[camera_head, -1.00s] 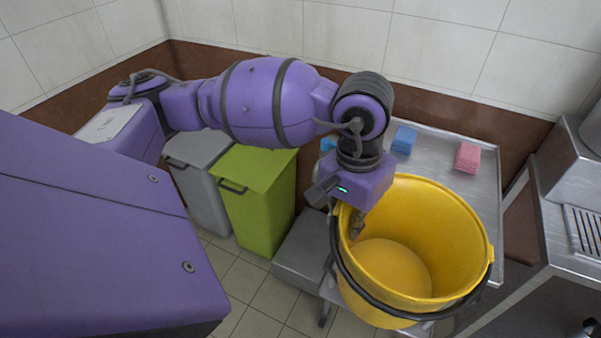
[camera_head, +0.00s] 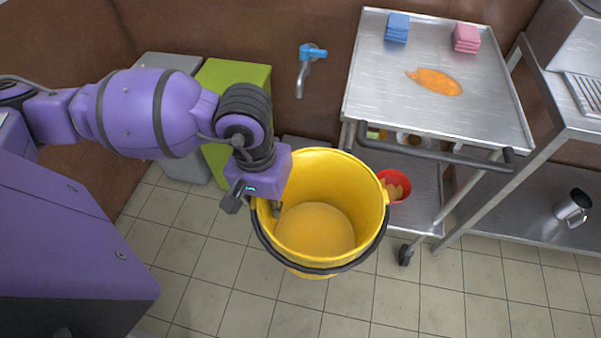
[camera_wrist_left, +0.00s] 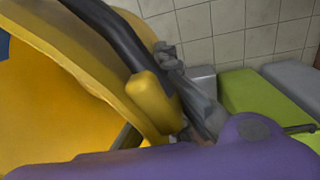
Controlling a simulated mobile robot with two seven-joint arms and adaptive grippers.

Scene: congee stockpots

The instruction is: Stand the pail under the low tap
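The yellow pail (camera_head: 348,190) with a black bail hangs upright in front of me, clear of the trolley. It looks empty inside. My left gripper (camera_head: 274,207) is shut on the left side of its rim, with a finger showing inside the wall. In the left wrist view the pail's rim (camera_wrist_left: 95,60) fills the left side, close to the gripper (camera_wrist_left: 185,110). The low tap (camera_head: 303,72), with a blue handle and a metal spout, is on the brown wall behind the pail, up and slightly left of it in the head view. My right gripper is not in view.
Green (camera_head: 235,80) and grey bins stand left. Tiled floor below the tap is partly hidden.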

